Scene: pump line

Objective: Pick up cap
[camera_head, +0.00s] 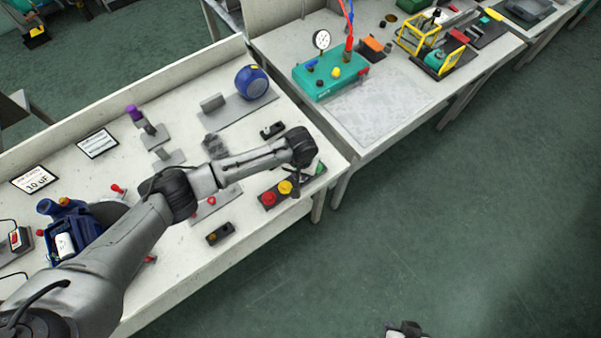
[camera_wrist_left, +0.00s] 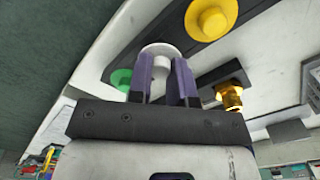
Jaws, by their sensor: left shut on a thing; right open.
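A dark tray (camera_head: 266,207) near the front right edge of the table holds a row of round caps: a red cap (camera_head: 269,198), a yellow cap (camera_head: 285,187) and a green cap (camera_head: 320,169). In the left wrist view a white cap (camera_wrist_left: 160,49) sits between the yellow cap (camera_wrist_left: 210,19) and the green cap (camera_wrist_left: 122,78). My left gripper (camera_wrist_left: 166,75) is shut on the white cap, its fingers either side of the stem. I cannot tell whether the cap is clear of the tray. My right gripper (camera_head: 404,328) is open at the bottom edge, away from the table.
A dark block with a brass fitting (camera_wrist_left: 230,95) is close beside my left gripper. A small dark block (camera_head: 220,234) lies at the front edge. A blue round part (camera_head: 251,82) stands behind. A second table to the right holds a green pump box (camera_head: 330,77).

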